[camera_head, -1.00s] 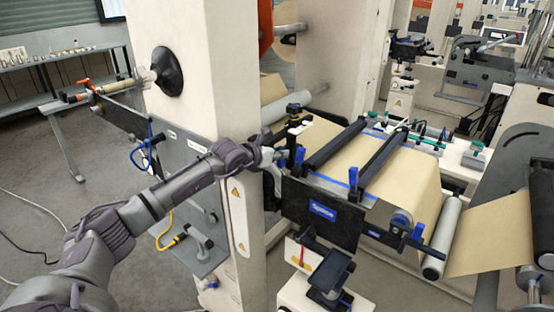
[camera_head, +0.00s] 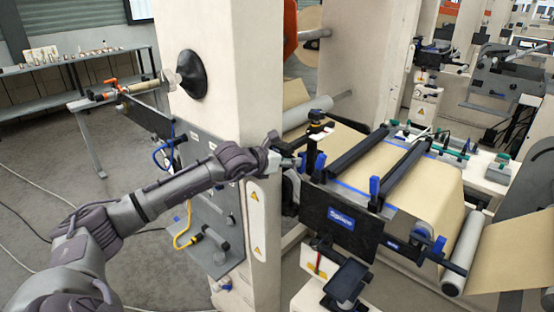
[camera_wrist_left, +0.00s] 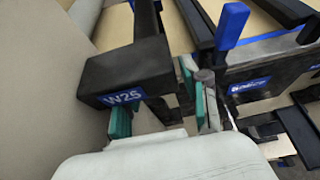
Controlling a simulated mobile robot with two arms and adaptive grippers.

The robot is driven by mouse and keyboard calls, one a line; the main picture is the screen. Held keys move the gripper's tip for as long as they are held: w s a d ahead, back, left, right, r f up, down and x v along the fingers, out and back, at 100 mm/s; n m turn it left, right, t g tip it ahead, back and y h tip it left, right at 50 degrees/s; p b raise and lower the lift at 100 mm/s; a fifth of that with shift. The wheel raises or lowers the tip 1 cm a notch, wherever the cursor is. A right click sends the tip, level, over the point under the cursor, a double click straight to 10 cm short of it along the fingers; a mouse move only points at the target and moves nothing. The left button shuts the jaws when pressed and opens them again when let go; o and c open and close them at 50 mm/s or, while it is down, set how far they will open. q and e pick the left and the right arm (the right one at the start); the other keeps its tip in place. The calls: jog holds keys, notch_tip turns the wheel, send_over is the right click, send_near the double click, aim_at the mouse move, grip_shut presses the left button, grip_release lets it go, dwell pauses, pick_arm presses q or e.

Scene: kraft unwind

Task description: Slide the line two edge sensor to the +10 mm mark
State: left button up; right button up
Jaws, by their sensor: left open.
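A black block with a blue "W25" label (camera_wrist_left: 122,95) sits just ahead of my left gripper in the left wrist view; I cannot tell for sure that it is the line two edge sensor. In the head view a black-topped post with a white plate (camera_head: 320,132) stands at the near left corner of the web table, just beyond the gripper. My left gripper (camera_head: 286,156) is open beside this corner. Its teal finger pads (camera_wrist_left: 160,112) show apart, close below and beside the block; contact is unclear. No +10 mm mark is readable. My right gripper is out of view.
A black plate with a blue label (camera_head: 340,222) fronts the web table, with blue clamps (camera_head: 374,190) and black bars above the brown paper (camera_head: 430,185). A white column (camera_head: 232,75) stands close to my left arm. A small black-topped stand (camera_head: 347,283) is below.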

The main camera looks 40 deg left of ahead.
pick_arm(q)
jog(key=v, duration=0.6)
jog(key=shift+s+r, duration=0.15)
jog(key=shift+d, duration=0.1)
